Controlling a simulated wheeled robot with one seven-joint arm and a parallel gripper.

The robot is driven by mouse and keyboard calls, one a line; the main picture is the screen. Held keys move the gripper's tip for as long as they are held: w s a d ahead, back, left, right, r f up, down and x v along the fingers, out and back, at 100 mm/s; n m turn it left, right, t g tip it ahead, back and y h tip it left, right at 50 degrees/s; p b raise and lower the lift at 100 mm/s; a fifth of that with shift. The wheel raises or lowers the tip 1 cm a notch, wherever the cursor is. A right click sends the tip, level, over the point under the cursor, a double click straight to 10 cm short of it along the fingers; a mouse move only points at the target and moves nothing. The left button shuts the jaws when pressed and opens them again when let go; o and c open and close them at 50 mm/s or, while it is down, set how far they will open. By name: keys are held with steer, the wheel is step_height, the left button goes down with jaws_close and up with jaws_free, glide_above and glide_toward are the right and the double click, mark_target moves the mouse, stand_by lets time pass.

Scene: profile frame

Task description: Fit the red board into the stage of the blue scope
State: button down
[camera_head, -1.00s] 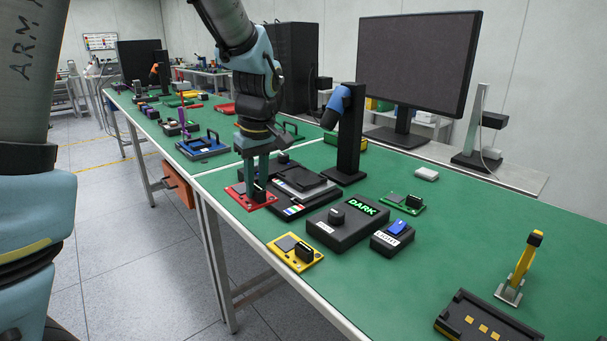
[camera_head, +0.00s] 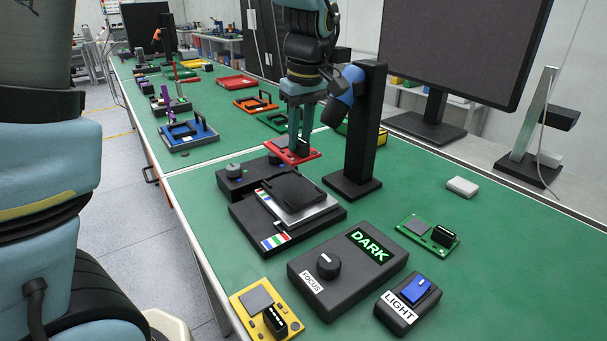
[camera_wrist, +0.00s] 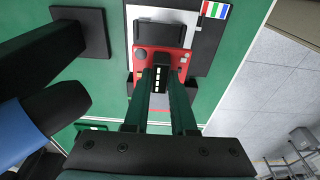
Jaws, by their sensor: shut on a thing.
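My gripper (camera_head: 300,128) is shut on the red board (camera_head: 285,155) and holds it above the back part of the scope's base. In the wrist view the red board (camera_wrist: 146,62) lies between the fingers, with the black block on it gripped. The blue scope has a blue head (camera_head: 350,82) on a black post (camera_head: 366,130), just right of my gripper. Its stage (camera_head: 318,213), a silver plate with a dark top piece on a black base, is in front of the board. In the wrist view the board partly overlaps the stage's near edge.
A focus box (camera_head: 345,270) with a knob and a lit DARK sign stands in front of the stage. A light switch box (camera_head: 408,308), a yellow board (camera_head: 262,305) and a green board (camera_head: 428,232) lie around it. A monitor (camera_head: 450,50) stands behind.

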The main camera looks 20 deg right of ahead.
steer(key=f+p, duration=0.1)
steer(key=f, duration=0.4)
steer(key=f+p, duration=0.1)
steer(key=f, duration=0.4)
steer(key=shift+w+d, duration=0.2)
steer(key=shift+f, duration=0.2)
steer(key=c, duration=0.7)
jaws_free()
steer(key=shift+r, duration=0.1)
steer(key=shift+c, duration=0.2)
steer(key=r, duration=0.4)
steer(key=s+r+b, duration=0.1)
steer(key=r, duration=0.7)
steer(key=shift+s+d+r+b, duration=0.1)
steer(key=shift+s+d+b, duration=0.05)
steer(key=shift+s+b, duration=0.25)
